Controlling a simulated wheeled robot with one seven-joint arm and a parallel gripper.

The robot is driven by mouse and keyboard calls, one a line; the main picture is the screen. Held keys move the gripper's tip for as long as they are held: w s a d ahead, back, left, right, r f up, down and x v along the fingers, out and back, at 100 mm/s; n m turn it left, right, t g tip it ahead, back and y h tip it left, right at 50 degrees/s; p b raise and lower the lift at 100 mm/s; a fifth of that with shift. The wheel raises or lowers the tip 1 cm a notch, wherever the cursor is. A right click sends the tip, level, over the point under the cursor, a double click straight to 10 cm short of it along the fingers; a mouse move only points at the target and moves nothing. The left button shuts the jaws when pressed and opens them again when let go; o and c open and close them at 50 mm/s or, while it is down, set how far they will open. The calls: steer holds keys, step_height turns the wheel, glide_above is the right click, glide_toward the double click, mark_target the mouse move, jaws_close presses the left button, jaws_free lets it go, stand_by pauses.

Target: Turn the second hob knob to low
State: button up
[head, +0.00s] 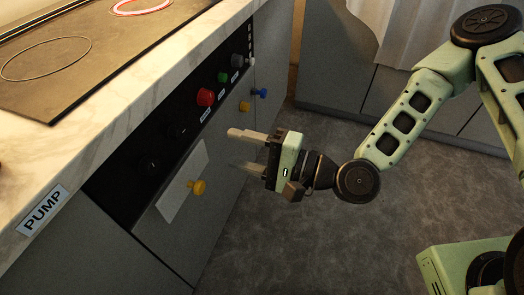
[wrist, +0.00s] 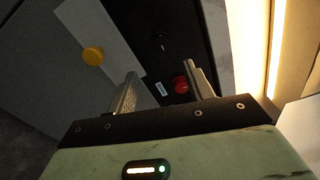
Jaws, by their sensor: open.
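Two dark round knobs, one nearer (head: 150,163) and one farther (head: 183,130), sit on the black control panel (head: 122,187) under the counter edge. They are hard to make out against it; I cannot tell their settings or which is the second hob knob. One dark knob also shows faintly in the wrist view (wrist: 160,42), beyond my fingers. My gripper (head: 239,150) is open and empty, in front of the panel and apart from it, its fingers pointing towards it. In the wrist view its fingertips (wrist: 161,72) frame a pale label, with a red knob by the right finger.
A red knob (head: 205,97), a green knob (head: 222,77) and a grey knob (head: 237,60) continue along the panel. Yellow (head: 198,187) and blue (head: 261,93) knobs stick out from the fronts below. The hob (head: 75,65) has a red-glowing ring. Floor space is clear.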

steer(key=p+v, duration=0.3)
steer(key=p, duration=0.1)
steer(key=shift+s+d, duration=0.15)
steer(key=shift+d, duration=0.2)
stand_by(0.3)
steer(key=s+d+r+n+g+h+p, duration=0.25)
steer(key=d+n+g+h+p, duration=0.4)
steer(key=n+h, duration=0.5)
steer(key=s+d+r+n+h+p, duration=0.1)
steer(key=s+d+r+p, duration=0.1)
steer(key=r, duration=0.5)
steer(key=s+d+r+n+h+p, duration=0.1)
steer(key=s+d+r+h, duration=0.1)
steer(key=r, duration=0.5)
steer(key=s+d+r+n+h+p, duration=0.1)
steer(key=s+d+r+p, duration=0.1)
steer(key=s+r, duration=0.2)
step_height(320, 180, up, 3)
steer(key=shift+f+p, duration=0.1)
steer(key=shift+p, duration=0.2)
